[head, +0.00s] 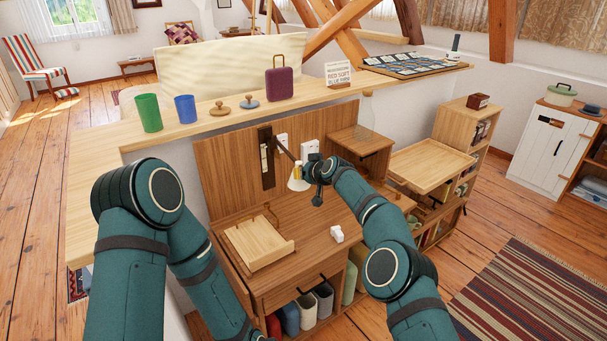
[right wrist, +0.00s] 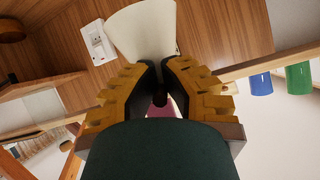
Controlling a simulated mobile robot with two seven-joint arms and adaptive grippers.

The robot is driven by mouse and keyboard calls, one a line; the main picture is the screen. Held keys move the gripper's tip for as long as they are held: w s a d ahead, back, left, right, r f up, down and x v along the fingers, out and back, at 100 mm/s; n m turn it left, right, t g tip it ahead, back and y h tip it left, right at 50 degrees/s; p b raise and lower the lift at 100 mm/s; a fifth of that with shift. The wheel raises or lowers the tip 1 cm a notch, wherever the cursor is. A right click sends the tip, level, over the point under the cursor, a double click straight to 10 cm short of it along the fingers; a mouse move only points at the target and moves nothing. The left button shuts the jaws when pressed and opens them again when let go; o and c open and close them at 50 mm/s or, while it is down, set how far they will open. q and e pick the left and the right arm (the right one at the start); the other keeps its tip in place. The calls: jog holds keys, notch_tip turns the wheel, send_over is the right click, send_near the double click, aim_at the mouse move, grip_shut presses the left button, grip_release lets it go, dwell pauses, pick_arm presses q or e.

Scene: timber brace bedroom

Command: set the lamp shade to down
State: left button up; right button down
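The lamp has a small white cone-shaped shade (head: 298,183), in the middle of the head view, in front of the wooden back panel. A dark lamp arm (head: 284,149) runs from the panel towards it. The shade's wide end points downward in the head view. My right gripper (head: 298,169) is at the shade's upper, narrow end. In the right wrist view, the shade (right wrist: 140,25) lies right at the fingertips, which are close together with a narrow gap. Whether they grip it is unclear. My left arm reaches down at the left; its gripper is not clearly visible.
The wooden desk (head: 300,262) below holds a tilted wooden stand (head: 258,243) and a small white object (head: 337,234). A ledge (head: 200,115) behind carries a green cup (head: 149,113), a blue cup (head: 185,109) and a purple case (head: 280,83). White sockets (head: 310,147) are on the panel.

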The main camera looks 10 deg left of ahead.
jog(key=shift+r, duration=0.15)
jog(key=c, duration=1)
grip_release()
jog(key=v, duration=1.2)
